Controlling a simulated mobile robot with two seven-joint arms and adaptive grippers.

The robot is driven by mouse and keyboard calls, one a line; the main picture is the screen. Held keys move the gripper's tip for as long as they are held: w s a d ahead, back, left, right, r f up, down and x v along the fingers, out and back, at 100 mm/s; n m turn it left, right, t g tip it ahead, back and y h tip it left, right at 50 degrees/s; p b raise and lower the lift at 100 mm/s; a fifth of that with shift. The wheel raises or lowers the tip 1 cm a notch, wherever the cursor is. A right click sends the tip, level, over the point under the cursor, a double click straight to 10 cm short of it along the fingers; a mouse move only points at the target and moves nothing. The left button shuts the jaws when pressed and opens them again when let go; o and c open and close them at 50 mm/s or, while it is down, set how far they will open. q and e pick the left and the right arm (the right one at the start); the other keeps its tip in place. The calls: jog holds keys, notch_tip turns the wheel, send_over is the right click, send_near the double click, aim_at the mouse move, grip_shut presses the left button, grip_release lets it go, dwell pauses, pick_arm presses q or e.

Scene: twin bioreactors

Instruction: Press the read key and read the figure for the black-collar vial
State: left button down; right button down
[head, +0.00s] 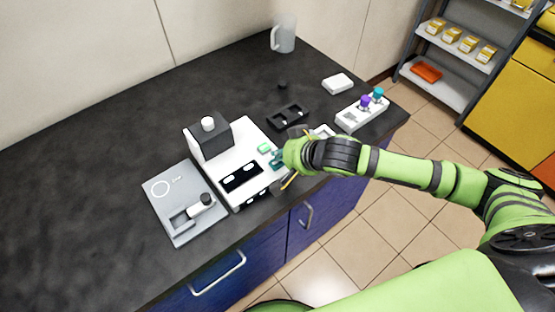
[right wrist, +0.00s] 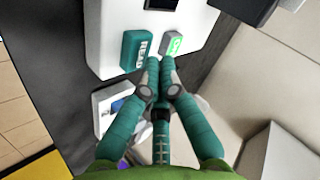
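A white instrument (head: 228,163) with a dark tower (head: 208,140) stands on the bench; a white round cap tops the tower. A green key (right wrist: 172,42) with a white symbol and a teal key (right wrist: 137,50) with small lettering sit on its white face. My right gripper (right wrist: 161,66) is shut and empty, its fingertips close to the green key; contact cannot be told. In the head view the gripper (head: 279,158) is at the instrument's right side. A white vial with a black collar (head: 205,199) is on a grey plate left of the instrument. No figure is readable. My left gripper is not in view.
A grey plate (head: 163,205) lies near the bench's front edge. A black tray (head: 288,117), a white block (head: 337,84), a white rack (head: 351,118) with purple and teal caps, and a mug (head: 284,38) stand behind and right. The left bench is clear.

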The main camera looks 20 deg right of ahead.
aim_at(281, 163)
jog(key=shift+f, duration=0.2)
jog(key=shift+f, duration=0.45)
dwell(0.5)
dwell(0.4)
jog(key=shift+r+p, duration=0.9)
jog(key=shift+p, duration=0.1)
notch_tip(281, 163, up, 5)
jog(key=p, duration=0.5)
jog(key=shift+p, duration=0.4)
